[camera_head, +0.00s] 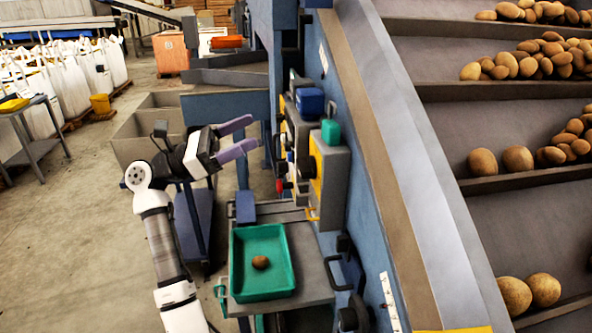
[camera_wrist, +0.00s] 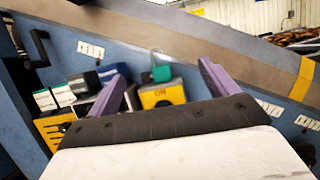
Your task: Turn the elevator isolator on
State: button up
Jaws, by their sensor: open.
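A grey box with a yellow face (camera_head: 327,178) is mounted on the blue side wall of the grader, with a teal block (camera_head: 330,132) on top.
A green tray (camera_head: 237,262) with one potato (camera_head: 261,262) stands on a grey shelf below my gripper. A blue box (camera_head: 309,103) and a red knob (camera_head: 280,186) are nearby. Sloping decks with potatoes (camera_head: 515,66) fill the right. Concrete floor is open at left.

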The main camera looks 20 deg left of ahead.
aim_at(298, 168)
jog(key=w+a+f+g+y, duration=0.1)
jog(key=a+f+g+y, duration=0.25)
jog(key=f, duration=0.65)
jog(key=shift+t, duration=0.35)
jog(key=p+x, duration=0.4)
jog(key=x, duration=0.8)
jog(key=shift+w+d, duration=0.2)
jog(key=shift+w, duration=0.1)
jog(key=shift+w+d+f, duration=0.15)
jog(key=shift+w+d, duration=0.1)
jog(key=shift+d, duration=0.15)
jog(key=c, duration=1)
